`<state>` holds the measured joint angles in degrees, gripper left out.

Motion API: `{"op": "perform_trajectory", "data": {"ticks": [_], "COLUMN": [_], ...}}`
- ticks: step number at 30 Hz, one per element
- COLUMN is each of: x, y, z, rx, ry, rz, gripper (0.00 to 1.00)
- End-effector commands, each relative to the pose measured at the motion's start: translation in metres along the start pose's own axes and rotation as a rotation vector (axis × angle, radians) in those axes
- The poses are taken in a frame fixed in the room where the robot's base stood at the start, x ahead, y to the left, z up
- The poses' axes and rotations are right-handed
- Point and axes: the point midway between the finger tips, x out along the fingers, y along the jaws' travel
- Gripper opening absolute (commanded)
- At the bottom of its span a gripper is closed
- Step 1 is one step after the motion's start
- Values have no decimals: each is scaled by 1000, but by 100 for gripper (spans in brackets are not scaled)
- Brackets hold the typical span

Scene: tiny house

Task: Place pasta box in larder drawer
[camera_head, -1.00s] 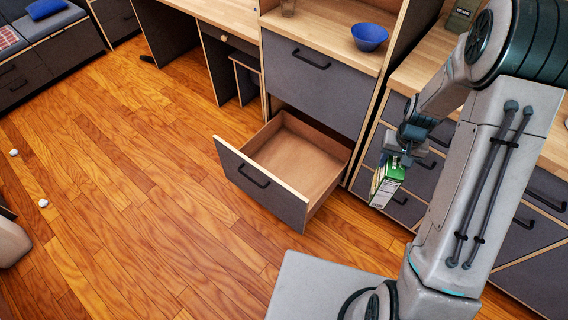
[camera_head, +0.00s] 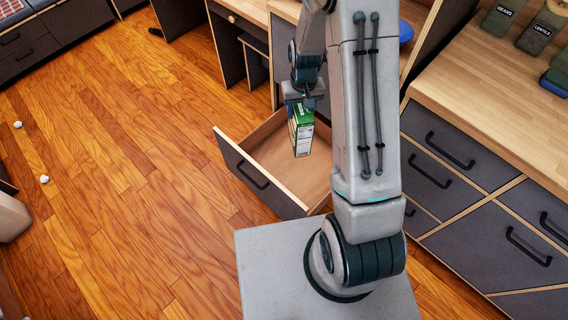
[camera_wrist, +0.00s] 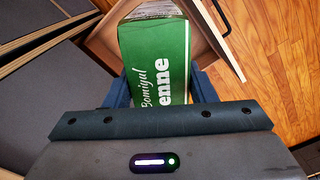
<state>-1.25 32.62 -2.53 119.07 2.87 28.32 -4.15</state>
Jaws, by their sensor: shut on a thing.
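The pasta box (camera_head: 301,132) is green and white and hangs from my gripper (camera_head: 303,98). In the wrist view the box (camera_wrist: 156,60) shows its green face with "enne" lettering, between the blue fingers of my gripper (camera_wrist: 160,95). My gripper is shut on the box. The larder drawer (camera_head: 253,172) is pulled open, with a dark front and a bare wooden inside. In the head view the box appears over the drawer's opening; its exact height above the drawer floor is unclear. The drawer's wooden rim (camera_wrist: 222,40) also shows behind the box in the wrist view. My arm hides the drawer's right part.
A blue bowl (camera_head: 405,32) is partly hidden behind my arm. The wooden floor (camera_head: 120,200) at the left is mostly clear.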

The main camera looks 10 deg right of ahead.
Motion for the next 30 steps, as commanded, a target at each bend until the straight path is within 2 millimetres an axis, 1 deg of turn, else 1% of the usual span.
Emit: {"op": "perform_trajectory", "data": {"ticks": [1,5,6,11,30], "x": [18,54,66,109,282], "y": [3,8,10,18,68], "z": [-1,-6,-8,-15,-36], "rx": [-10,-61,-80,-151,-408], "ry": [0,-1,-1,0,0], "rz": [0,0,0,0,1], "gripper": [0,0,0,0,0]}}
